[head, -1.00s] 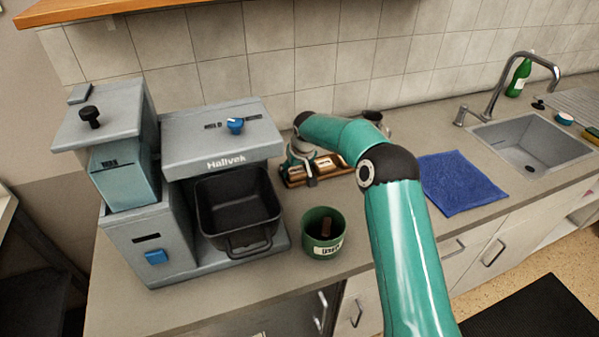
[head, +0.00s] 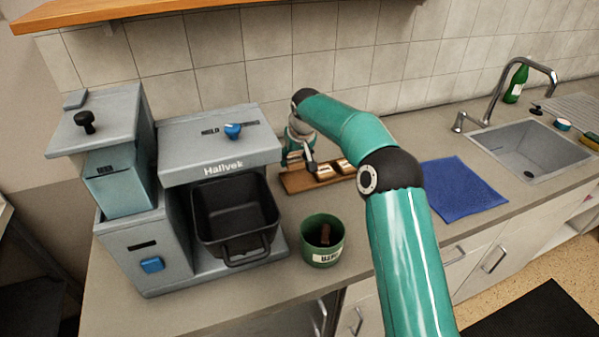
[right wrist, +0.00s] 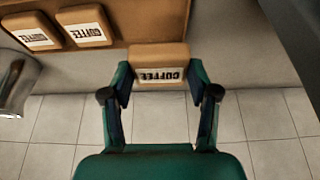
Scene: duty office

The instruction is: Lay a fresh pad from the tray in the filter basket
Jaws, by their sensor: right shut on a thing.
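My right gripper (head: 300,162) is shut on a tan pad (right wrist: 160,54) with a white COFFEE label, which shows between the fingers in the right wrist view. The pad appears held above the tray's edge. In the head view the gripper mostly hides it. The brown wooden tray (head: 298,183) lies below and beside the gripper, with pads (head: 325,171) on its right part. Two pads (right wrist: 84,25) also show on it in the right wrist view. The black filter basket (head: 237,252) sits in the grey coffee machine, left of the gripper, open at the top. My left gripper is out of view.
A green pot (head: 322,257) with something dark brown inside stands just right of the machine (head: 217,150). A blue cloth (head: 463,187) and a sink (head: 530,150) lie to the right. The tiled wall is close behind the gripper.

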